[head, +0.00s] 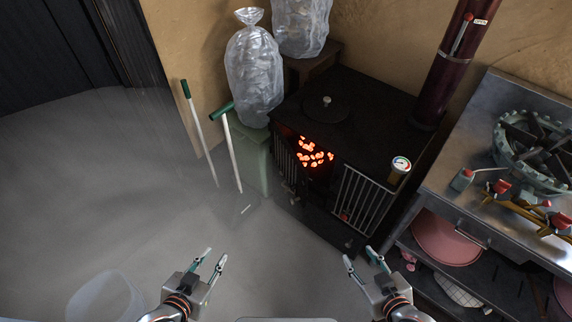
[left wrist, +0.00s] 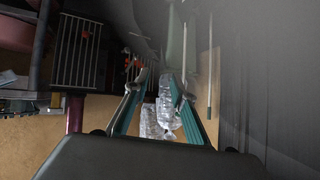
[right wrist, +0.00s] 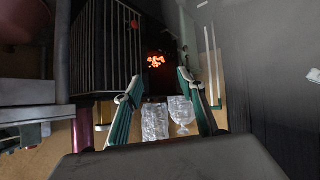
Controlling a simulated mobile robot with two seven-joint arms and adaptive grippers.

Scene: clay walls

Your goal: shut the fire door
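The black stove (head: 350,110) stands ahead, its fire opening showing glowing coals (head: 314,153). A barred panel (head: 364,203) with a red knob (head: 344,216) stands at the right of the opening; it looks like the fire door, standing open. It also shows in the right wrist view (right wrist: 105,45) and the left wrist view (left wrist: 75,50). Another barred part (head: 285,163) is left of the opening. My left gripper (head: 215,257) and right gripper (head: 362,257) are both open and empty, in front of and apart from the stove.
Two clear bags (head: 254,75) (head: 301,25) stand behind and left of the stove, one on a green bin (head: 252,160). Green-handled tools (head: 230,150) lean beside it. A metal bench (head: 470,190) is at the right. A red flue pipe (head: 455,55) rises behind. The floor at left is largely clear.

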